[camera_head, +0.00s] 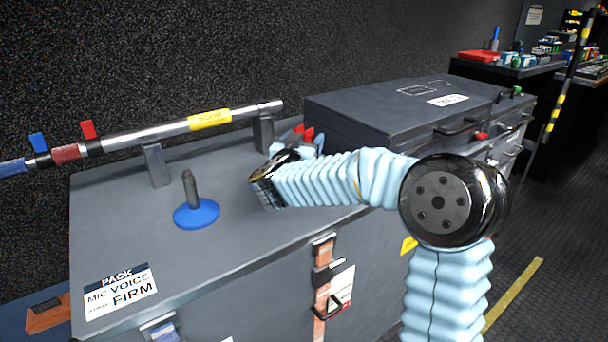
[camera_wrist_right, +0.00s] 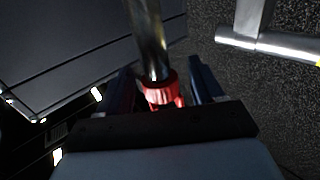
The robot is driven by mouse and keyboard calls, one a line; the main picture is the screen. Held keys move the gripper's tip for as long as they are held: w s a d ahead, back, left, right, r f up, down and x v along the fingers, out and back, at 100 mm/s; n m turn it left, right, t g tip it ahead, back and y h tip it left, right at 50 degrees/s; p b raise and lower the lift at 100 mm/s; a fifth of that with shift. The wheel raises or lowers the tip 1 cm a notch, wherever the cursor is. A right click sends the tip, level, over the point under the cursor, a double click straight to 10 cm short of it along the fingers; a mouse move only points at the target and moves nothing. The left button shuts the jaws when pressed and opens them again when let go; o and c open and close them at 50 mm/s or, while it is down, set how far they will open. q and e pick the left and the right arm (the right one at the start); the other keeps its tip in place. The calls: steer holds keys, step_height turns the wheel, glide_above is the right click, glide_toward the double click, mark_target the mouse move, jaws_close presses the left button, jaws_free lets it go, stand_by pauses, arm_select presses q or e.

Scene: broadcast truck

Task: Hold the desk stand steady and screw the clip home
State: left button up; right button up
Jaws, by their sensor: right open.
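The desk stand (camera_head: 197,213) stands upright on the grey case top in the head view, with a round blue base and a short dark post. My right gripper (camera_head: 311,144) is beyond and right of it, partly hidden behind its own wrist and pale blue sleeve. It is open and apart from the stand. Small red pieces (camera_head: 305,132) show at its fingers. In the right wrist view, a shiny rod with a red collar (camera_wrist_right: 160,93) lies between the two dark blue fingers. I cannot tell whether this is the clip. My left gripper is not in view.
A striped boom pole (camera_head: 160,133) rests on two grey supports along the back. A large dark case (camera_head: 390,112) stands to the right. A PACK label (camera_head: 120,288) marks the front left corner. The case top around the stand is clear.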

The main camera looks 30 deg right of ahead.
jaws_close()
steer(key=shift+r, duration=0.1)
stand_by(0.3)
steer(key=shift+r, duration=0.55)
step_height(320, 180, up, 2)
steer(key=shift+s+r, duration=0.15)
steer(key=shift+r, duration=0.1)
steer(key=s+a+r, duration=0.1)
steer(key=s+r, duration=0.8)
steer(key=s, duration=0.4)
steer(key=shift+s+a+r, duration=0.15)
steer(key=shift+s+a, duration=0.1)
steer(key=shift+s, duration=0.05)
